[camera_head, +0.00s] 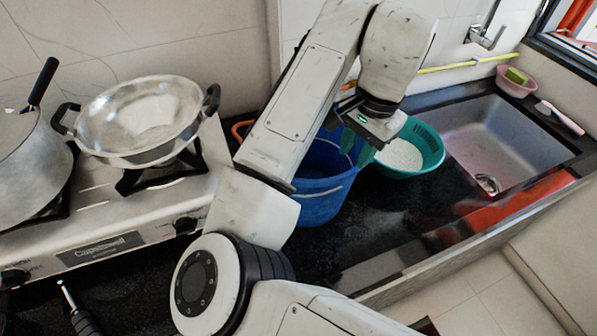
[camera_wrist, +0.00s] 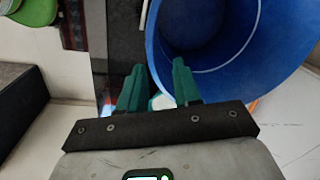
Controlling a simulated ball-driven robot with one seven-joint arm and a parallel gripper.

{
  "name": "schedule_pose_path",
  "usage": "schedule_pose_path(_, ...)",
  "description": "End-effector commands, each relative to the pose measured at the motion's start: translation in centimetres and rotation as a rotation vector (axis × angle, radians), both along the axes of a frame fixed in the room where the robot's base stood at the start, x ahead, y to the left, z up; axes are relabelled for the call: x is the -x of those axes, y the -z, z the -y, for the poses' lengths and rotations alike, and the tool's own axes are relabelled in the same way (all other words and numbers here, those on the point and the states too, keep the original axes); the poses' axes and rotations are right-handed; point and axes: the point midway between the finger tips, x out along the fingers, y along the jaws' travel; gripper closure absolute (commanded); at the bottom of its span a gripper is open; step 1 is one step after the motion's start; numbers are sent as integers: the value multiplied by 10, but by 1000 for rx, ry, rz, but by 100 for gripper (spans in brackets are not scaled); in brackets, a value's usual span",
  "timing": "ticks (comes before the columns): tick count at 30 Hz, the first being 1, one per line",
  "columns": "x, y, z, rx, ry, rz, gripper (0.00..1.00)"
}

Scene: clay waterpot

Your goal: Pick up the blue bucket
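The blue bucket (camera_head: 322,195) stands on the dark counter, partly hidden behind my arm in the head view. In the wrist view the bucket (camera_wrist: 225,65) fills the upper right, and I look into its open mouth. My gripper (camera_head: 357,148) is at the bucket's right rim in the head view. In the wrist view its two green fingers (camera_wrist: 158,68) are apart. The right finger overlaps the bucket's mouth and the left finger lies outside it. The rim appears to run between them, but I cannot tell whether either finger touches it.
A teal basket (camera_head: 425,150) of white grains stands just right of the bucket. A sink (camera_head: 505,140) lies farther right, with a pink bowl (camera_head: 515,85) behind. A wok (camera_head: 140,120) and a pot (camera_head: 30,170) sit on the stove at left. Dark counter in front of the basket is clear.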

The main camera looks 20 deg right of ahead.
Motion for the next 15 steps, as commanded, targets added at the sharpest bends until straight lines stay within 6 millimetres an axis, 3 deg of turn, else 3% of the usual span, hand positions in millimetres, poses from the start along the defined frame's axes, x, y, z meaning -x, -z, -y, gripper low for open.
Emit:
schedule_pose_path(3,-1,19,-2,6,-2,-2,67)
schedule_pose_path(11,0,33,-8,11,-4,4,67)
schedule_pose_path(15,-2,51,-4,10,-4,1,67)
